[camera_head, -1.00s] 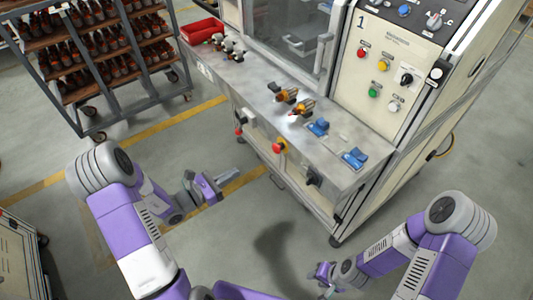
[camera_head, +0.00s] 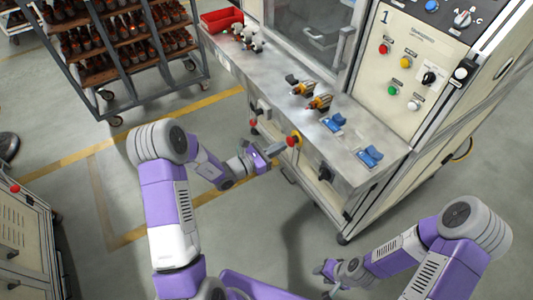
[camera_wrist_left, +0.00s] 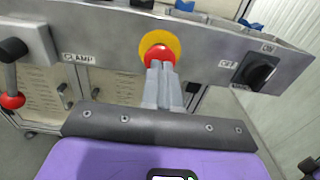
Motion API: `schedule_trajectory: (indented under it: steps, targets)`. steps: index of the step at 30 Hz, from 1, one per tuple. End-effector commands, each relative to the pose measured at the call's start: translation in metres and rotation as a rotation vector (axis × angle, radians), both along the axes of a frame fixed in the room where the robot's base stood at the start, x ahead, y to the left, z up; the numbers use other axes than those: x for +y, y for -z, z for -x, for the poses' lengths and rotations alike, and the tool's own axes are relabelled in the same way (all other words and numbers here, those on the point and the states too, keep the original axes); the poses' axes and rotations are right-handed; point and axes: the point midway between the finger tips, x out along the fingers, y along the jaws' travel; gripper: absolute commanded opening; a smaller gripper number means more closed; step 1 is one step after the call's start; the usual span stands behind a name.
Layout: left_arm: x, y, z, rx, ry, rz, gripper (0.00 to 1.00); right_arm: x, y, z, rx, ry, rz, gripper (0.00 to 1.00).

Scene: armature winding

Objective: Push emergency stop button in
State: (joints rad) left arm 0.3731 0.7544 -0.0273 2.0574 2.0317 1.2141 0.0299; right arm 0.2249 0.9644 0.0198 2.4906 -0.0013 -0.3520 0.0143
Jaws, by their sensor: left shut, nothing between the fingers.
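The emergency stop button, a red mushroom cap on a yellow ring (camera_head: 294,140), sits on the front face of the machine's metal ledge. In the left wrist view its red cap (camera_wrist_left: 159,53) is at upper middle, with the lower part hidden by my fingers. My left gripper (camera_head: 280,147) is shut and empty, its fingertips pointing at the button. In the left wrist view the closed fingertips (camera_wrist_left: 161,68) overlap the cap's lower edge; I cannot tell whether they touch it. My right gripper (camera_head: 325,269) hangs low at the bottom, away from the machine; its fingers are too small to judge.
A clamp lever with a red knob (camera_wrist_left: 12,100) is left of the button. A black rotary switch (camera_wrist_left: 257,71) is to its right. Armatures (camera_head: 318,103), blue fixtures (camera_head: 369,156) and a red bin (camera_head: 221,20) are on the ledge. A shelf cart (camera_head: 120,55) stands at back left.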

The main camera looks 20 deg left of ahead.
Motion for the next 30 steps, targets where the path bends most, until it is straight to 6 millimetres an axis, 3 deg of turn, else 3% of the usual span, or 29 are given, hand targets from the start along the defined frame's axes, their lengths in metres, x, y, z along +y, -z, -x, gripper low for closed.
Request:
schedule_trajectory:
  steps: [15,22,30]
  targets:
    - [-0.007,0.0,-0.008,0.0,0.001,0.0,0.0,0.0,0.001,0.0,0.0,0.0,0.0,0.38]
    - [-0.02,0.0,-0.025,-0.002,0.001,0.001,0.0,0.0,0.008,0.0,0.0,0.0,0.0,0.38]
    - [-0.024,-0.002,-0.026,-0.005,0.007,0.002,0.0,0.0,0.007,0.0,0.0,0.0,0.0,0.38]
